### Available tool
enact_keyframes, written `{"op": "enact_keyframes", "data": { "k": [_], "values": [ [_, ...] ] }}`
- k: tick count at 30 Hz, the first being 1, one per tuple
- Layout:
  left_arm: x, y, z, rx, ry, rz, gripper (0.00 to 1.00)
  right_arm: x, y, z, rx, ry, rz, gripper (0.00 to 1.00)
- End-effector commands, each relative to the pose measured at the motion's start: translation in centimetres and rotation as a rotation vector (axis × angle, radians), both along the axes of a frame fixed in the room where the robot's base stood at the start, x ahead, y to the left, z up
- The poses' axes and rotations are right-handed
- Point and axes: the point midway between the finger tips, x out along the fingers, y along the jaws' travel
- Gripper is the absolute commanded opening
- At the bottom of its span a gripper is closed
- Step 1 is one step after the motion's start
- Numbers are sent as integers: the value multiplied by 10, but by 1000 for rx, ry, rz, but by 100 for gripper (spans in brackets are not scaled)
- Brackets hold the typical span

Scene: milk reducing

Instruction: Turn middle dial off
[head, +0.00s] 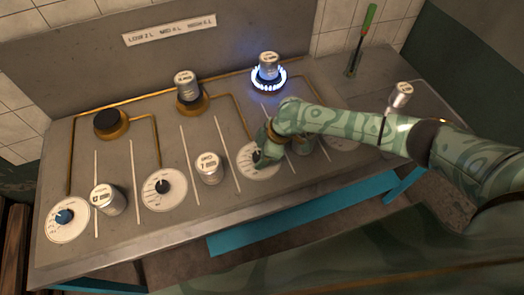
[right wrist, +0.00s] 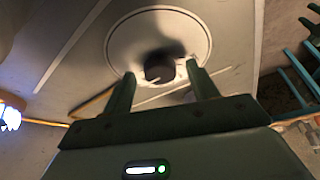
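The middle dial (head: 164,188) is a round white plate with a black knob on the sloped front panel; no hand is at it. My right gripper (head: 262,153) is over the right dial (head: 250,170), partly covering it. In the right wrist view, the gripper (right wrist: 161,72) has its two green fingers apart, with the dark knob (right wrist: 158,67) between or just beyond their tips and gaps at both sides. The left dial (head: 63,218) has a blue knob. My left gripper is not in view.
The right burner (head: 268,88) has a blue flame under a can (head: 268,62). The middle burner (head: 197,103) bears a can (head: 185,83) and shows no flame; the left burner (head: 110,123) is bare. Cans (head: 107,199) and (head: 209,167) stand between dials. A green-handled tool (head: 368,20) is behind.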

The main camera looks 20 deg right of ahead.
Motion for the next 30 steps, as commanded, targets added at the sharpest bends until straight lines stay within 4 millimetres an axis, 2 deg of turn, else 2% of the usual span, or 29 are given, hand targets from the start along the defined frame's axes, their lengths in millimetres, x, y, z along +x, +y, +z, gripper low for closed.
{"op": "enact_keyframes", "data": {
  "k": [8, 11, 21, 25, 30],
  "values": [
    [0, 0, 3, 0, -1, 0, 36, -1, -3, 7, 0, -1, 1, 59],
    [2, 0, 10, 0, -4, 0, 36, -2, -9, 23, -1, -3, 1, 59],
    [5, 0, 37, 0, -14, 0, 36, -15, -41, 108, -3, -4, 1, 59],
    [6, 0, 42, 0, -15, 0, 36, -19, -51, 132, -1, -3, 1, 59],
    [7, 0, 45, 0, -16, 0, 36, -22, -57, 148, -1, 0, 1, 59]
  ]
}}
